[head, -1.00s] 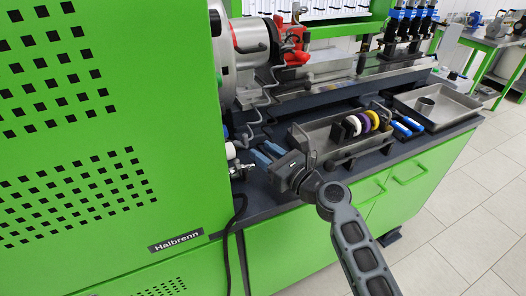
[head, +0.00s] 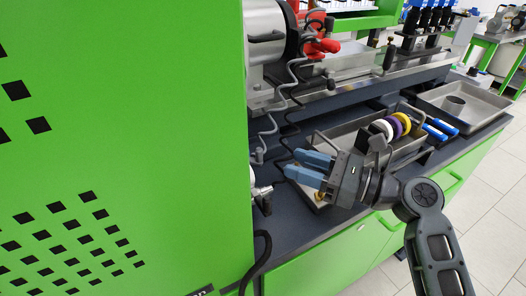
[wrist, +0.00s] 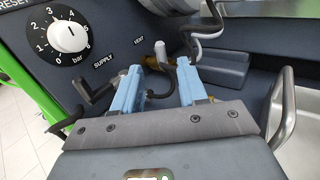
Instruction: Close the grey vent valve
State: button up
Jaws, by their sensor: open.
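In the wrist view, a panel carries the labels SUPPLY and VENT. A grey lever (wrist: 162,52), apparently the vent valve's, stands by the VENT label, with a brass fitting (wrist: 152,62) near it. A dark lever (wrist: 96,90) sits below SUPPLY. My gripper (wrist: 158,66) is open, its two blue fingers pointing at the panel. The grey lever shows in the gap between the fingertips; I cannot tell whether they touch it. In the head view my gripper (head: 293,163) is over the bench, right of the green cabinet. I cannot make out the vent lever there.
A pressure dial (wrist: 68,36) is at the wrist view's upper left. In the head view, the green cabinet (head: 120,120) fills the left, with a metal fitting (head: 262,190) at its edge. A tray (head: 345,133) with coloured rings lies behind my gripper. Another tray (head: 490,107) stands farther right.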

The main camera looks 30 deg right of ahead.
jog(key=x, duration=0.7)
jog(key=shift+w, duration=0.1)
grip_shut()
dwell(0.6)
